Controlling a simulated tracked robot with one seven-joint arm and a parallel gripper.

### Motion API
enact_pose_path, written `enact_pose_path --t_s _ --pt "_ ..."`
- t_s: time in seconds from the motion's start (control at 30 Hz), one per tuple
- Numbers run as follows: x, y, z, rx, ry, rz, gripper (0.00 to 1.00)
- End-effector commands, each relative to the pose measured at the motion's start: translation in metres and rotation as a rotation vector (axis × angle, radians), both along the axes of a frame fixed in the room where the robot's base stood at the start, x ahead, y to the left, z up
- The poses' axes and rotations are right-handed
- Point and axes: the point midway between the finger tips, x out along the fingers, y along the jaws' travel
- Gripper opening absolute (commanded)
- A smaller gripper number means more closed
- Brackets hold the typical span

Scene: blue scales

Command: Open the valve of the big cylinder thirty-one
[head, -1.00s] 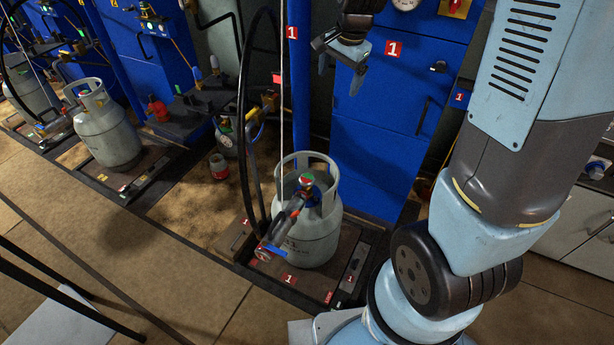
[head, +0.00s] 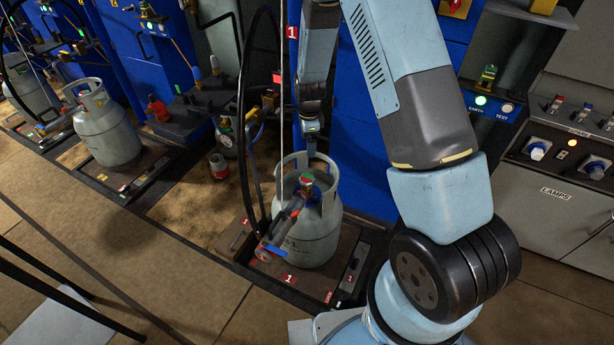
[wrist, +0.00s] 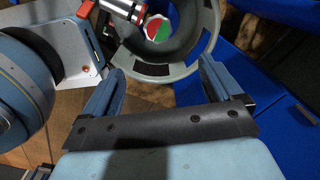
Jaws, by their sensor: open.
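The big grey cylinder (head: 308,236) stands upright on the scale platform marked with red "1" labels, in the middle of the head view. Its open collar surrounds a valve with a red and green round top (head: 306,180); a filling head with a hose (head: 283,222) is attached at the valve's left side. The wrist view shows the collar (wrist: 208,52) and the red and green valve top (wrist: 158,29) beyond the fingers. My gripper (wrist: 160,82) is open and empty, above the collar's rear side.
The blue cabinet (head: 362,165) stands close behind the cylinder. A black hose (head: 243,120) and a thin pale cable hang by its left side. Another grey cylinder (head: 107,128) stands on a scale at the left, with a small red cylinder (head: 218,166) between. Open floor lies in front.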

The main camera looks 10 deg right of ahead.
Motion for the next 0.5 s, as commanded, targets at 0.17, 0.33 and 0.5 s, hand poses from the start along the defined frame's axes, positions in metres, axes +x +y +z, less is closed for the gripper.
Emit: enact_pose_path --t_s 0.17,0.33,0.5 --pt "0.000 0.004 -0.029 -0.011 0.016 -0.056 0.92" --pt "-0.001 0.005 -0.039 -0.014 0.020 -0.071 0.92" --pt "-0.001 0.004 -0.058 -0.014 0.022 -0.072 0.92"
